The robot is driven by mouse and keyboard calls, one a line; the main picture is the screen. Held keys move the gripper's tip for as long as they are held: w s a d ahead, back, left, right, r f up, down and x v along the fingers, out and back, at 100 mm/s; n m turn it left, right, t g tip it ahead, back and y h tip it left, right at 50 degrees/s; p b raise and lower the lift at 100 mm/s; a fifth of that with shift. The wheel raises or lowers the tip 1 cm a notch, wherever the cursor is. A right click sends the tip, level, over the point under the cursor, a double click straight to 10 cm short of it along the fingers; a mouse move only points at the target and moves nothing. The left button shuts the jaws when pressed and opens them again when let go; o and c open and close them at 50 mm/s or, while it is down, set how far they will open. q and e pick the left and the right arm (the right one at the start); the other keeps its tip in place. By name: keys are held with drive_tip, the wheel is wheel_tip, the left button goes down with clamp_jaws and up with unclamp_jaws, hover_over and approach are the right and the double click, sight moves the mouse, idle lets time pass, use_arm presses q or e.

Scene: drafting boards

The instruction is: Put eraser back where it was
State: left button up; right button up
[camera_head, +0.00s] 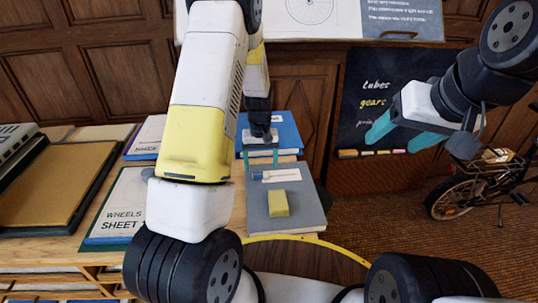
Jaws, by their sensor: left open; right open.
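A yellow block, which looks like the eraser (278,203), lies on a grey-blue board (300,221) near the table's right end. My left gripper (261,164) is above the far part of that board, pointing down, with its teal fingers apart and nothing seen between them. It is farther back than the yellow block and apart from it. My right gripper (405,136) is in the air at the right, in front of the chalkboard, with its teal fingers spread and empty. My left arm hides part of the table.
A blue item with a white label (281,175) lies on the grey-blue board. A blue folder (288,130) is behind it. A sheet marked WHEELS (112,220) and a brown board (50,190) lie left. A chalkboard (355,100) with chalks and a bicycle (462,190) stand right.

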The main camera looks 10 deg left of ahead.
use_arm(q)
wheel_tip(320, 180, up, 9)
wheel_tip(320, 180, up, 10)
drive_tip(key=t+h, duration=0.1)
drive_tip(key=t, duration=0.1)
hover_over(261, 173)
drive_tip(key=s, duration=0.5)
drive_tip(key=s+d+r+m+t, duration=0.1)
drive_tip(key=s+r+m+t, duration=0.1)
drive_tip(key=s+r, duration=0.4)
drive_tip(key=s+d+r+m+t+h, duration=0.1)
drive_tip(key=s+r, duration=0.5)
drive_tip(key=s, duration=0.7)
drive_tip(key=shift+s+d+r+m+t, duration=0.25)
drive_tip(key=shift+s+m+t, duration=0.15)
drive_tip(key=shift+t, duration=0.2)
